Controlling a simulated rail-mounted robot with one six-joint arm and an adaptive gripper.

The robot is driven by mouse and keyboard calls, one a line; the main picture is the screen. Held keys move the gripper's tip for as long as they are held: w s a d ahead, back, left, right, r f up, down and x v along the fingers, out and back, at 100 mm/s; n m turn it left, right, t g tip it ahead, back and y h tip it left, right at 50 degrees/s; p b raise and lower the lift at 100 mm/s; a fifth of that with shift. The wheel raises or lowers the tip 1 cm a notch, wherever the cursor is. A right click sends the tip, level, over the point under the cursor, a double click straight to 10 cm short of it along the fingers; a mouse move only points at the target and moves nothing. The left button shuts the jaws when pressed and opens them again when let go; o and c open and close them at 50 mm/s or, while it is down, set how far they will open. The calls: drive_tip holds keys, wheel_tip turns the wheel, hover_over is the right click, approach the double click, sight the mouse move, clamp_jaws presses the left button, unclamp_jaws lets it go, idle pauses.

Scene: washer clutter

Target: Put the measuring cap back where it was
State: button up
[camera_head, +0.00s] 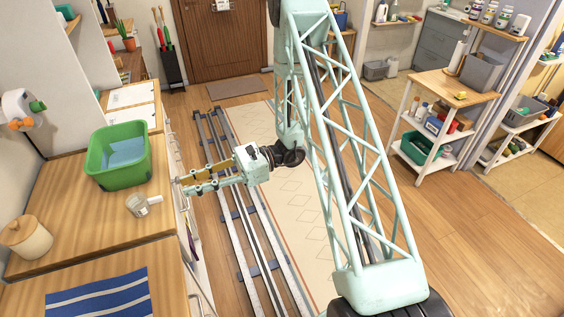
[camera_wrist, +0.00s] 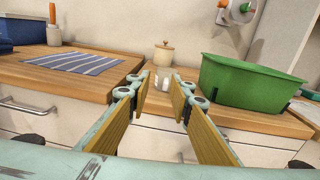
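A small clear cup with a pale handle, which looks like the measuring cap (camera_head: 138,205), stands on the wooden counter in front of the green tub. In the wrist view a clear cup shape (camera_wrist: 165,75) shows between my fingertips, partly hidden by the right finger. My gripper (camera_head: 181,186) is open and empty, pointing left at the counter's edge, to the right of the cup and apart from it. In the wrist view its two yellow-padded fingers (camera_wrist: 161,88) are spread with a clear gap.
A green tub (camera_head: 119,169) with a blue item inside stands behind the cup. A blue striped cloth (camera_head: 98,299) lies on the nearer counter. Bare counter (camera_head: 85,222) lies between jar and cup. Drawers are below the counter.

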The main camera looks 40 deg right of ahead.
drive_tip(key=s+a+r+n+g+h, duration=0.2)
drive_tip(key=s+r+n+g+h, duration=0.15)
drive_tip(key=s+r+n, duration=0.45)
drive_tip(key=s+a+r+n+g+h, duration=0.2)
drive_tip(key=s+r+n+g+h, duration=0.15)
drive_tip(key=s+r, duration=0.9)
drive_tip(key=s+d+r+n+t+h, duration=0.4)
drive_tip(key=s+d+r+h, duration=0.1)
drive_tip(key=s, duration=0.3)
drive_tip(key=s+d+r+n+t+h, duration=0.4)
drive_tip(key=s+d+r+h, duration=0.1)
drive_tip(key=s+d+r, duration=0.2)
drive_tip(key=shift+s+r, duration=0.5)
drive_tip(key=shift+s, duration=0.6)
idle(0.6)
